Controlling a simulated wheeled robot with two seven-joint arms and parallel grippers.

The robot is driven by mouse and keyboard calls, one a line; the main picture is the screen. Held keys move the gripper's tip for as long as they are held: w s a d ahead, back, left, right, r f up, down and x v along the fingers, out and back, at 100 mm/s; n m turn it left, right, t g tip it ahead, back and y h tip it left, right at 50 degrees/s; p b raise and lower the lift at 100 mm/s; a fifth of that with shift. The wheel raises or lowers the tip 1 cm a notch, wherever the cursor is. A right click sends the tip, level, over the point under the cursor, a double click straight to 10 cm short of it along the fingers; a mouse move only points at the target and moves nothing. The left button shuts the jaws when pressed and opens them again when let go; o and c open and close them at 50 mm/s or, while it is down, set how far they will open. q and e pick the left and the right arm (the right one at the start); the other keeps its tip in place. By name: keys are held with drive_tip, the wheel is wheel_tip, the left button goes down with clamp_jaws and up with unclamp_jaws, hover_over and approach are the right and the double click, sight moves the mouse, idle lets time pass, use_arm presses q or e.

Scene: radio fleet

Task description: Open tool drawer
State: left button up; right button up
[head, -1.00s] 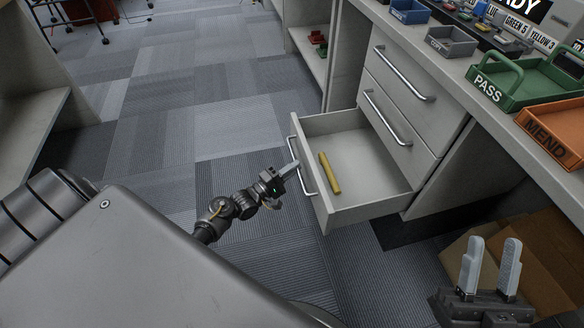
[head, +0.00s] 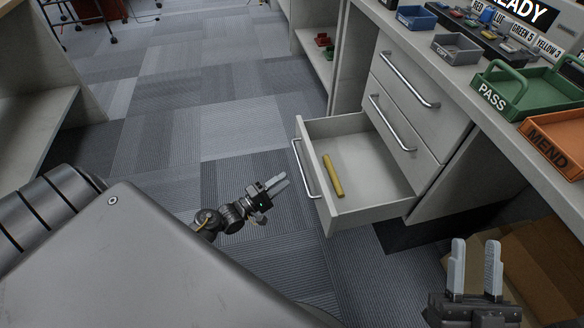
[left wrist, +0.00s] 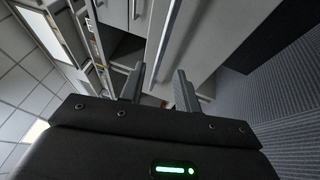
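The tool drawer (head: 375,211) is the lowest drawer of the grey cabinet in the head view. It stands pulled out, with a yellow tool (head: 333,176) lying inside near its front panel. Its silver bar handle (head: 302,168) faces my left arm. My left gripper (head: 279,184) is to the left of the handle, apart from it and empty. Its two fingers also show spread apart in the left wrist view (left wrist: 158,86). My right gripper (head: 475,268) is open and empty at the lower right, its fingers pointing up.
Two shut drawers (head: 405,120) with bar handles are above the open one. The worktop holds a green PASS tray (head: 520,100), an orange MEND tray (head: 550,145) and small bins (head: 456,47). A cardboard box (head: 540,262) is near my right gripper. The floor left of the drawer is clear.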

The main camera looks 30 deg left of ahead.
use_arm(q)
drive_tip(key=shift+v, duration=2.15)
use_arm(e)
drive_tip(key=shift+w+a+f+g, duration=0.1)
drive_tip(key=shift+a+f+g, duration=0.3)
drive_tip(key=shift+g, duration=0.2)
use_arm(q)
drive_tip(key=shift+w, duration=0.1)
